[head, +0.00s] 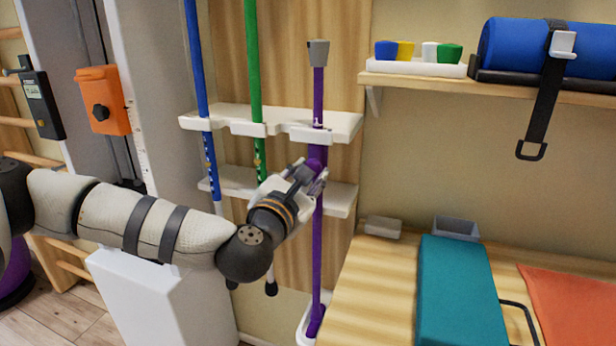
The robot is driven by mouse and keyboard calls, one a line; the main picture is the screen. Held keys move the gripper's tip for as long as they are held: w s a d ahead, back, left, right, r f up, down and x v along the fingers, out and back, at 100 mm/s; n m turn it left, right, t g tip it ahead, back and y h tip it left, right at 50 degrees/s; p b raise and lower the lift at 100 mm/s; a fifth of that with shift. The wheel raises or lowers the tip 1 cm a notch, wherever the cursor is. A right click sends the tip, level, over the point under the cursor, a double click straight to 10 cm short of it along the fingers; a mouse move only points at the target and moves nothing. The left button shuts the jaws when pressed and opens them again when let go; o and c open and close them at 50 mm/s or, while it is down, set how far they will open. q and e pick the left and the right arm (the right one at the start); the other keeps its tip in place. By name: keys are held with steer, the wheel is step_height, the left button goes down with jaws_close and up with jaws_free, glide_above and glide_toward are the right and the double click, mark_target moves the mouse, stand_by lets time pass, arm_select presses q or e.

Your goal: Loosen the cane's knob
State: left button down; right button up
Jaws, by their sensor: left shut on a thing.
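The purple cane (318,95) stands upright in the head view, with a grey cap at its top and its foot in a white holder (306,326). It passes through the white rack. A purple knob (317,152) sits on the shaft just below the upper rack shelf. My left gripper (316,177) reaches in from the left and is shut at the knob, its fingers hiding part of it. I cannot see how far the knob is turned. My right gripper is out of view.
A blue pole (196,62) and a green pole (252,62) stand in the rack (345,123) left of the cane. At right, a wall shelf (420,86) holds coloured cups and a blue roll (515,48). Below, a wooden table (385,300) carries a teal block (458,290) and an orange mat (575,300).

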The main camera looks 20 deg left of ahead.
arm_select(q)
steer(key=n+b, duration=0.1)
steer(key=n, duration=0.4)
steer(key=shift+d, duration=0.1)
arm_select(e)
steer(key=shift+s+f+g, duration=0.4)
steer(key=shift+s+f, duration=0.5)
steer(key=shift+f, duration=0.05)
arm_select(q)
steer(key=shift+r, duration=0.1)
steer(key=c, duration=1.2)
jaws_free()
steer(key=shift+c, duration=0.2)
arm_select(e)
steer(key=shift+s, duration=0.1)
arm_select(q)
steer(key=s, duration=0.7)
steer(key=shift+s, duration=0.3)
